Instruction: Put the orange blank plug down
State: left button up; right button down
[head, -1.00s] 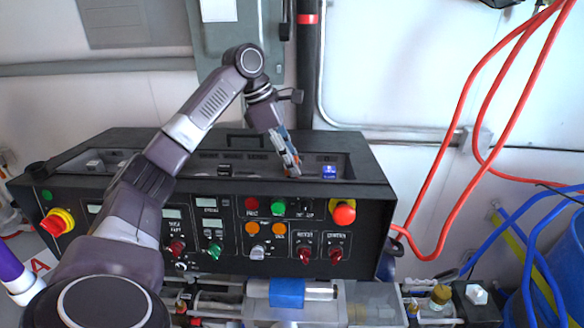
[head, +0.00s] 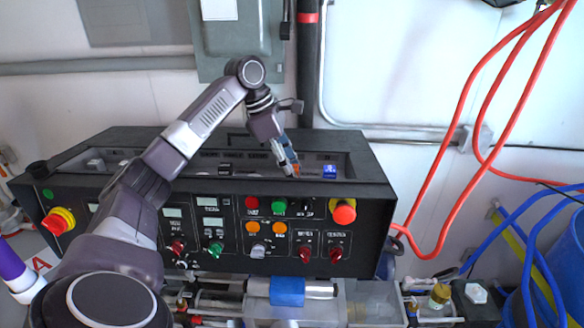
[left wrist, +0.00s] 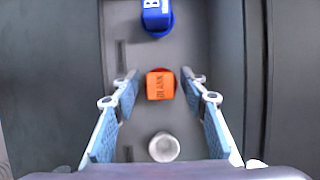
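The orange blank plug (left wrist: 160,84) stands in the recessed tray (left wrist: 186,50) on top of the black console. My right gripper is not in view.
A blue block (left wrist: 157,15) stands in the recess beyond the plug, and a whitish round piece (left wrist: 164,147) sits on the near side. The recess walls flank the fingers. The console front (head: 235,235) carries several knobs and buttons. Red hoses (head: 455,180) hang at the right.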

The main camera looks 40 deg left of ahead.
pick_arm(q)
jog(key=shift+r, duration=0.1)
jog(key=v, duration=1.2)
dwell(0.4)
